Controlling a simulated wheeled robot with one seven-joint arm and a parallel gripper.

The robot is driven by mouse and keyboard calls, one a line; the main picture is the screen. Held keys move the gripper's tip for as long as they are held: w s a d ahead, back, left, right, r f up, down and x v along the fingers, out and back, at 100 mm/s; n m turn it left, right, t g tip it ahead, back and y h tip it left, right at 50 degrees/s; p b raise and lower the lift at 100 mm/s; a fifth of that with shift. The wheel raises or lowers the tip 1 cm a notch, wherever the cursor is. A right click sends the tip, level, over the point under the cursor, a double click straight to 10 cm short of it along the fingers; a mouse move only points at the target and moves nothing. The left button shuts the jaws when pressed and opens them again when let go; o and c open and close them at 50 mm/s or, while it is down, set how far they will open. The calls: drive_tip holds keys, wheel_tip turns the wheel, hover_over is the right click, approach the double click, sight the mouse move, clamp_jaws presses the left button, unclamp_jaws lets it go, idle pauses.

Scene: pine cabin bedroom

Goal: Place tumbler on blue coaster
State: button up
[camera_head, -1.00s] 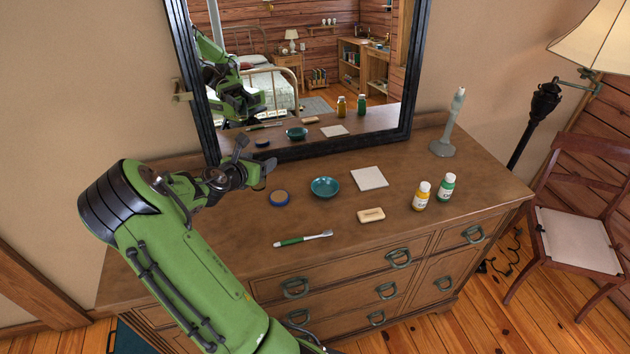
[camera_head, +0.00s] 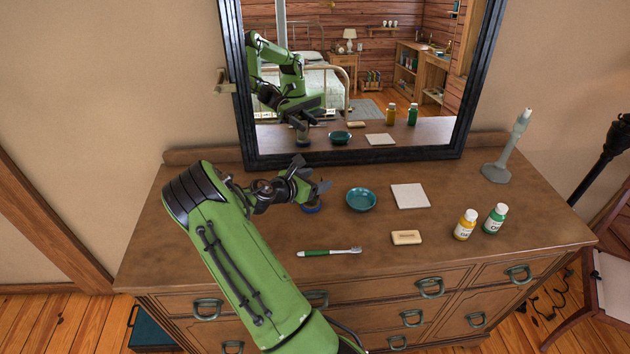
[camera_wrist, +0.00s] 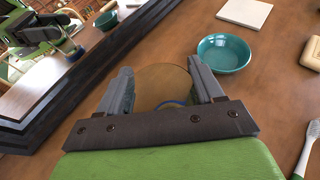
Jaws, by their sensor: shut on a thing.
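My gripper (camera_head: 312,177) is over the dresser top, just in front of the mirror. In the wrist view its two fingers (camera_wrist: 160,68) are closed on a clear, see-through tumbler (camera_wrist: 160,82). The blue coaster (camera_head: 311,209) is below the gripper in the head view, mostly covered by it. In the wrist view a blue rim of the coaster (camera_wrist: 172,103) shows through or behind the tumbler. I cannot tell for sure whether the tumbler's base touches the coaster.
A teal bowl (camera_head: 361,199) stands right of the coaster, with a white tile (camera_head: 410,195) beyond. The mirror (camera_head: 350,158) stands close behind.

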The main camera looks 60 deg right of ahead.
drive_tip(key=shift+s+f, duration=0.1)
drive_tip(key=o, duration=1.1)
drive_tip(key=shift+r, duration=0.25)
drive_tip(key=s+a+r+m+t+y, duration=0.25)
drive_tip(key=a+r+m, duration=0.2)
drive_tip(key=a, duration=0.55)
drive_tip(key=s+a+r+m+t+y, duration=0.1)
drive_tip(key=a+r+m+y, duration=0.35)
drive_tip(key=a, duration=0.55)
drive_tip(key=s+a+r+m+t+y, duration=0.1)
drive_tip(key=a+r+m+y, duration=0.3)
drive_tip(key=a, duration=0.5)
drive_tip(key=s+a+r+m+t+y, duration=0.2)
drive_tip(key=s+a+r, duration=0.3)
drive_tip(key=s+a, duration=0.7)
drive_tip(key=shift+a+r+m+t, duration=0.2)
drive_tip(key=shift+m+t, duration=0.15)
drive_tip(key=shift+m, duration=0.45)
